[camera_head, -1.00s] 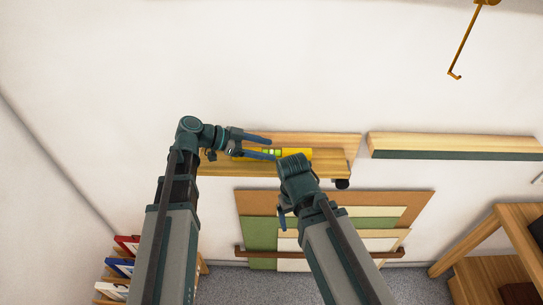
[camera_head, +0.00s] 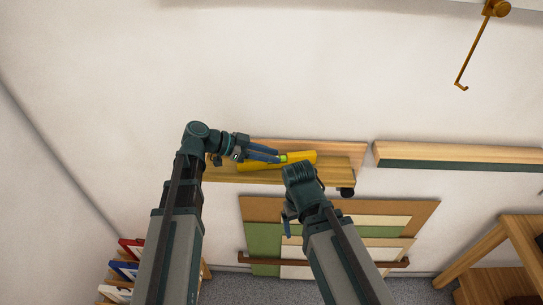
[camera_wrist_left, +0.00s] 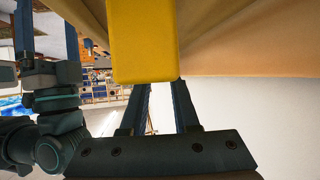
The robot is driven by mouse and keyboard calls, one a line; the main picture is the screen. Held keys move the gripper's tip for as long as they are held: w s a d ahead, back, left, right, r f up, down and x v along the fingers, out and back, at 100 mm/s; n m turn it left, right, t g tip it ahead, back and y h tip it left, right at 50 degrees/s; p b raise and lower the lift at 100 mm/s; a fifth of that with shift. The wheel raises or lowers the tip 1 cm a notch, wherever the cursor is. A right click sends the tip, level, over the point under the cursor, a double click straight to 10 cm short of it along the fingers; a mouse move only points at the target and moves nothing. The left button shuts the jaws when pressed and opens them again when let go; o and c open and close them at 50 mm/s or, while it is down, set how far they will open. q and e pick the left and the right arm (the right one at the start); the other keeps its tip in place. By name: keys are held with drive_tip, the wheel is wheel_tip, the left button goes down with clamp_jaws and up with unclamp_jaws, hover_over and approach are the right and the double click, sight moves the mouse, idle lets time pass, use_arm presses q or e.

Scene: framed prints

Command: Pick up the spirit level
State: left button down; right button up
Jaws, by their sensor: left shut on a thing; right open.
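The yellow spirit level (camera_head: 303,158) is at the wooden wall shelf (camera_head: 240,175), slightly tilted in the head view, with a green vial near its middle. My left gripper (camera_head: 282,158) is shut on it near the middle. In the left wrist view the level (camera_wrist_left: 143,45) fills the space above the fingers (camera_wrist_left: 160,100), its end facing the camera. I cannot tell whether it still touches the shelf. My right gripper (camera_head: 287,228) is lower, in front of the mat boards, and open; its fingers are small and partly hidden by its wrist.
A second shelf with a dark front edge (camera_head: 455,155) is on the wall to the right. Mat boards (camera_head: 262,240) stand in a rack below. A brass hook (camera_head: 462,86) hangs upper right. A wooden table (camera_head: 480,250) stands at right, small frames (camera_head: 125,270) at lower left.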

wheel_tip(320, 180, up, 10)
drive_tip(key=p, duration=0.9)
drive_tip(key=shift+f, duration=0.15)
